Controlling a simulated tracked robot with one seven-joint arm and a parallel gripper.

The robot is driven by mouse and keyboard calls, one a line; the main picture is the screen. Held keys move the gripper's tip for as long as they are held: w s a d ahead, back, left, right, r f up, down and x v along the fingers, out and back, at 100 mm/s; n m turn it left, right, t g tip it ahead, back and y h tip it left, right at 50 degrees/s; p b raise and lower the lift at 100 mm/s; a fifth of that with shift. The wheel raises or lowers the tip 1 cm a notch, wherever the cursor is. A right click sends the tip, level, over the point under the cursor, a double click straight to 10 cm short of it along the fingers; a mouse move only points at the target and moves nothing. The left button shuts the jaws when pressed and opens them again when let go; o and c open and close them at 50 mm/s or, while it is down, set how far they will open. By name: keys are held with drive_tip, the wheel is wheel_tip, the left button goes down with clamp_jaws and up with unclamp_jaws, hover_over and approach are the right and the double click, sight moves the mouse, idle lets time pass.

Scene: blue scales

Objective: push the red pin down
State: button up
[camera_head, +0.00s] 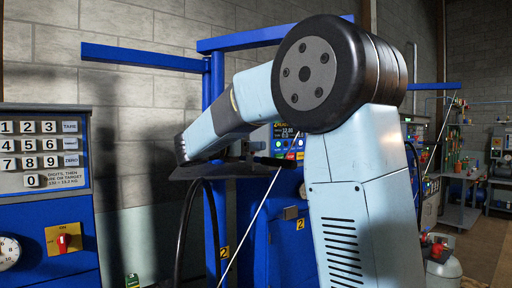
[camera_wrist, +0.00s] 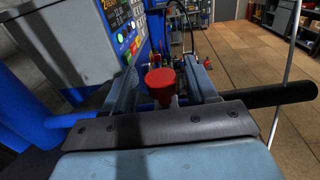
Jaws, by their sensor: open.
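The red pin (camera_wrist: 160,82) shows in the wrist view as a round red cap on a short red stem. My gripper (camera_wrist: 164,70) is open, with one pale blue finger on each side of the pin in the picture. I cannot tell whether a finger touches the pin or how far below or beyond the fingers it lies. The pin's lower end is hidden behind the dark plate at the front of my wrist. In the head view my arm reaches left toward the blue scales (camera_head: 216,110), and the pin and fingertips cannot be made out there.
A lit control panel (camera_head: 290,140) with coloured buttons is behind my arm; it also shows in the wrist view (camera_wrist: 122,28). A keypad cabinet (camera_head: 45,150) with a red switch (camera_head: 64,242) stands at the left. A thin pale rod (camera_wrist: 283,75) rises at the right. Open floor (camera_wrist: 245,60) lies beyond.

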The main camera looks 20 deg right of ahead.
drive_tip(key=v, duration=1.1)
drive_tip(key=shift+a, duration=0.3)
drive_tip(key=shift+s+f, duration=0.1)
